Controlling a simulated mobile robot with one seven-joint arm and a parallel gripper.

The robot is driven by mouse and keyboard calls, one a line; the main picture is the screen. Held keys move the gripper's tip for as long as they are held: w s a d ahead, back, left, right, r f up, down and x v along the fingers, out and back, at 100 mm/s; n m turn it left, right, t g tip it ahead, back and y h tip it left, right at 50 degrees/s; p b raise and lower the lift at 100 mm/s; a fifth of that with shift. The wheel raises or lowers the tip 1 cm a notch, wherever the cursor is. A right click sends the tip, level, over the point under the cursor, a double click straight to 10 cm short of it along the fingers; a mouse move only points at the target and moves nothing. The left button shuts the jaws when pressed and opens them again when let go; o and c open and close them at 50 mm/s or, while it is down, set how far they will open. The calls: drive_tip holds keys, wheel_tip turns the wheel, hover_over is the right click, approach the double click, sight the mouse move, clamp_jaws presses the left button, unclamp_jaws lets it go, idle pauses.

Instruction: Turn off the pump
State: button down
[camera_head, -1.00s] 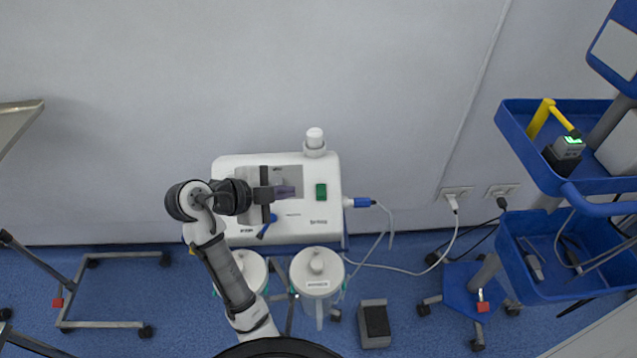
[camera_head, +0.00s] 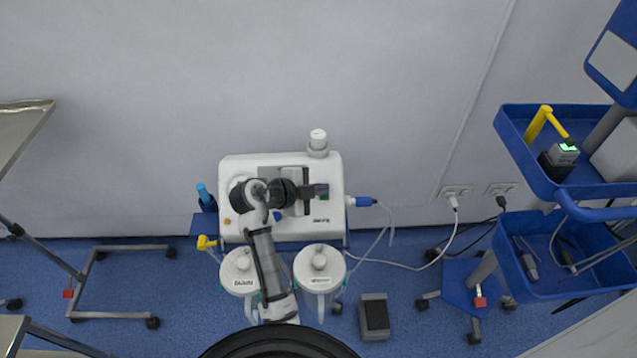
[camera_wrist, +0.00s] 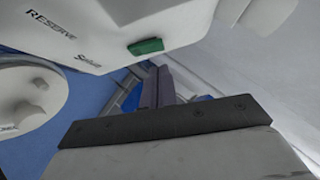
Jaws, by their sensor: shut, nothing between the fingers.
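The pump (camera_head: 240,170) is a white box unit by the wall, partly hidden behind my arm. Its green switch (camera_head: 325,197) is at the right of its top and partly covered by my gripper (camera_head: 320,189). In the wrist view the green switch (camera_wrist: 146,46) shows fully on the white housing (camera_wrist: 90,25), near "Reserve" lettering. My gripper (camera_wrist: 160,78) is shut and empty there, its fingertips just below the switch in the picture. I cannot tell whether they touch it; a small gap seems to show.
Two white-lidded canisters (camera_head: 319,262) stand in front of the pump. A blue plug (camera_head: 362,201) and cable leave its right side towards wall sockets (camera_head: 455,191). A foot pedal (camera_head: 374,316) lies on the floor. A blue cart (camera_head: 515,125) stands at right.

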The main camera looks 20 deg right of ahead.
drive_tip(key=shift+w+d+f, duration=0.15)
drive_tip(key=shift+w+f, duration=0.5)
drive_tip(key=shift+f, duration=0.05)
drive_tip(key=shift+f, duration=0.1)
drive_tip(key=shift+w+f+b, duration=0.15)
drive_tip(key=shift+f+b, duration=0.05)
drive_tip(key=shift+b, duration=0.35)
drive_tip(key=shift+r, duration=0.15)
drive_tip(key=shift+s+f+b, duration=0.35)
drive_tip(key=shift+s+f, duration=0.1)
drive_tip(key=shift+s, duration=0.15)
drive_tip(key=shift+s+r, duration=0.1)
drive_tip(key=shift+r, duration=0.1)
